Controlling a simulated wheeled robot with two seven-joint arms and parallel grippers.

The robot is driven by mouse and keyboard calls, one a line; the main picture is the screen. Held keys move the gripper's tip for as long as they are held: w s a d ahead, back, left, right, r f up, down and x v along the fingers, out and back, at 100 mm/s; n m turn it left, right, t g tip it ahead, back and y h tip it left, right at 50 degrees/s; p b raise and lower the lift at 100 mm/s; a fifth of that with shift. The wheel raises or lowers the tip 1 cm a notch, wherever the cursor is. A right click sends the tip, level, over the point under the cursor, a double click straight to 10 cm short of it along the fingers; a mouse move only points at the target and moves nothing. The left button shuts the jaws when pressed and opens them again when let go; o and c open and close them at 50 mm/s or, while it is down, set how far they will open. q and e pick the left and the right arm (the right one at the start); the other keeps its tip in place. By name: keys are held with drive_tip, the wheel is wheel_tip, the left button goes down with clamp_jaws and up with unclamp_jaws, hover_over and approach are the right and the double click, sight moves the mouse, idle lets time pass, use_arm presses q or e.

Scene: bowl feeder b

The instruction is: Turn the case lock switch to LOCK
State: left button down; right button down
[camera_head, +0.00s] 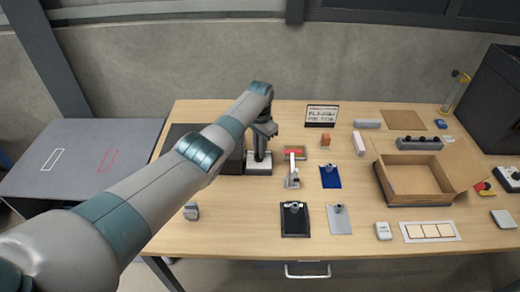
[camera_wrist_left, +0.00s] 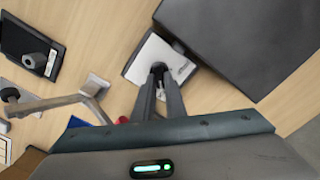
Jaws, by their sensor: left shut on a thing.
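The case lock switch is a small white-grey plate (camera_head: 258,168) with a dark knob, beside a black case (camera_head: 233,160) that my left arm partly covers. In the left wrist view the switch plate (camera_wrist_left: 177,64) lies under my fingertips, close to the black case (camera_wrist_left: 245,40). My left gripper (camera_head: 261,152) points down over the plate. In the wrist view its two dark fingers (camera_wrist_left: 160,72) are shut on the knob, which they mostly hide. I cannot read any marking on the plate or tell which way the knob is turned. My right gripper is out of view.
A white lever stand (camera_head: 292,172) is just right of the switch. Blue (camera_head: 331,180), black (camera_head: 295,228) and grey (camera_head: 342,226) plates with knobs lie nearby. An open cardboard box (camera_head: 415,199) stands further right. The front left of the table is mostly clear.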

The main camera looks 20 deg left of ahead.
use_arm(q)
drive_tip(key=c, duration=1.8)
unclamp_jaws()
drive_tip(key=shift+r, duration=0.1)
drive_tip(key=shift+w+r, duration=0.1)
drive_tip(key=shift+r, duration=0.6)
wheel_tip(320, 180, up, 16)
drive_tip(key=b, duration=0.3)
drive_tip(key=shift+f, duration=0.1)
